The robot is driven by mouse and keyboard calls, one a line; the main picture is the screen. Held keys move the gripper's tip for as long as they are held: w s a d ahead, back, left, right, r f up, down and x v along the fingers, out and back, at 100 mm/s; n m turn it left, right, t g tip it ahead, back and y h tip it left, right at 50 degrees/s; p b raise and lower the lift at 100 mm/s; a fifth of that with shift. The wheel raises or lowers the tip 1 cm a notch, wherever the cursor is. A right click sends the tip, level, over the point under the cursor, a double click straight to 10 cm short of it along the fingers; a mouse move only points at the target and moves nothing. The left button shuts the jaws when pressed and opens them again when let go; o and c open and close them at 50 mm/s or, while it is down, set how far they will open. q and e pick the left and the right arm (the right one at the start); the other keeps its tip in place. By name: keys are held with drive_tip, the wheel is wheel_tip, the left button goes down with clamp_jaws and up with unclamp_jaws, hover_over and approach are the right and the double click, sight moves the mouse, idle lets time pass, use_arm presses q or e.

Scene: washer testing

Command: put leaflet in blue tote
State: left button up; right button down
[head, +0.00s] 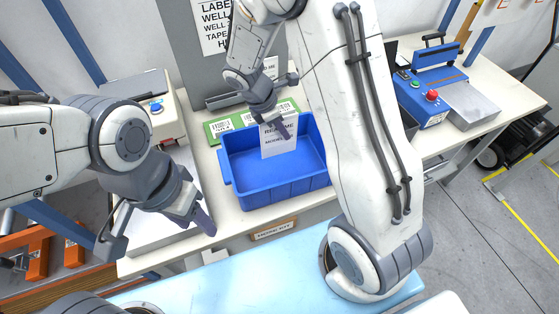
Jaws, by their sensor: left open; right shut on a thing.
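The white leaflet (279,141), with print along its top, hangs upright over the blue tote. My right gripper (284,122) is shut on its upper edge. The leaflet's lower part shows against the inside of the blue tote (277,190), an open bin on the bench. I cannot tell whether it touches the tote floor. My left gripper (157,238) is open and empty, to the left of the tote, above the bench's left part.
A green board with labels (223,127) lies behind the tote. A scale-like device (157,108) stands at back left. A blue machine with a red button (430,95) stands at right. Bench surface right of the tote is partly hidden by my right arm.

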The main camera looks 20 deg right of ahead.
sight(283, 149)
wheel_tip(283, 149, down, 8)
drive_tip(key=shift+r, duration=0.1)
idle(0.4)
drive_tip(key=c, duration=1)
unclamp_jaws()
drive_tip(key=shift+f, duration=0.2)
